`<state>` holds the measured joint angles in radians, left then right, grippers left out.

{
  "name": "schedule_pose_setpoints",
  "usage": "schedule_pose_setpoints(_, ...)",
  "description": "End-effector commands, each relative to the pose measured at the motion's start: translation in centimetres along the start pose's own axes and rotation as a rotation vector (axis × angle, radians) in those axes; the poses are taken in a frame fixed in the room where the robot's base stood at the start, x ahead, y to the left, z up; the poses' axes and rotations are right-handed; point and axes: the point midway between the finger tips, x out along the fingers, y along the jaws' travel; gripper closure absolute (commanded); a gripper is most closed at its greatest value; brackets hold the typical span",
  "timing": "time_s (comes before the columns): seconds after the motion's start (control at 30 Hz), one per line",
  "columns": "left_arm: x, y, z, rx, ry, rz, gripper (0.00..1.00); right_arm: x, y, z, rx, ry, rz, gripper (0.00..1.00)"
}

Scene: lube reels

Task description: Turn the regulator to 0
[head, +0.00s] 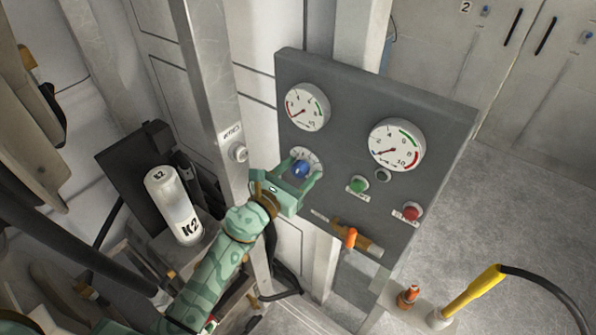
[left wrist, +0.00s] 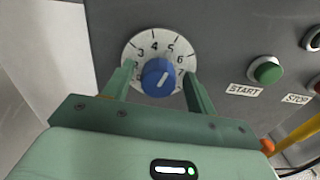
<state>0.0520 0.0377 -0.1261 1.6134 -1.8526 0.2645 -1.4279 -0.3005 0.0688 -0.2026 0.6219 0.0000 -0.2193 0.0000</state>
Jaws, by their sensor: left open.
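The regulator is a blue knob (head: 301,168) on a white numbered dial on the grey panel. It also shows in the left wrist view as a blue knob (left wrist: 158,76) with a white pointer mark tilted up and right, roughly towards the 5. The numbers 3 to 7 are readable on the dial (left wrist: 137,47); its lower part is hidden by my gripper. My left gripper (head: 300,174) is open at the dial, with one finger on each side of the knob. In the left wrist view the fingers (left wrist: 160,82) stand apart from the knob, with gaps on both sides. My right gripper is not in view.
The panel (head: 440,112) also holds two gauges, a green START button (head: 358,185), a red STOP button (head: 411,212) and an orange-handled valve (head: 350,238) below. A metal post (head: 205,75) stands left of the panel. A white K2 canister (head: 172,205) is at left.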

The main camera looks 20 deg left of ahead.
Motion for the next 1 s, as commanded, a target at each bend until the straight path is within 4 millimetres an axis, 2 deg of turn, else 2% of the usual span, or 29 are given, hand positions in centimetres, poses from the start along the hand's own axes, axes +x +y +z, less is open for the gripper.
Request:
schedule_pose_setpoints(0.17, 0.0, 0.0, 0.0, 0.0, 0.0, 0.001, 0.43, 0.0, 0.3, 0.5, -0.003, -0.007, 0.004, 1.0)
schedule_pose_setpoints(0.2, 0.0, 0.0, 0.0, 0.0, 0.0, 0.001, 0.46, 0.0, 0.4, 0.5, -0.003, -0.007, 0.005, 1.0)
schedule_pose_setpoints(0.3, 0.0, 0.0, 0.0, 0.0, 0.0, 0.001, 0.74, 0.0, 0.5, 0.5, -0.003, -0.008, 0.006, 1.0)
schedule_pose_setpoints(0.37, 0.0, 0.0, 0.0, 0.0, 0.0, 0.001, 0.88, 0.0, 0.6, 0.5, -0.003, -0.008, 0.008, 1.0)
schedule_pose_setpoints(0.67, 0.0, 0.0, 0.1, -0.021, -0.001, 0.001, 0.88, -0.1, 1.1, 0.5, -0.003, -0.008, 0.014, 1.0)
schedule_pose_setpoints(1.0, 0.0, 0.1, 0.2, -0.206, 0.0, 0.0, 0.88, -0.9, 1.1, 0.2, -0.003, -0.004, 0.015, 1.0)
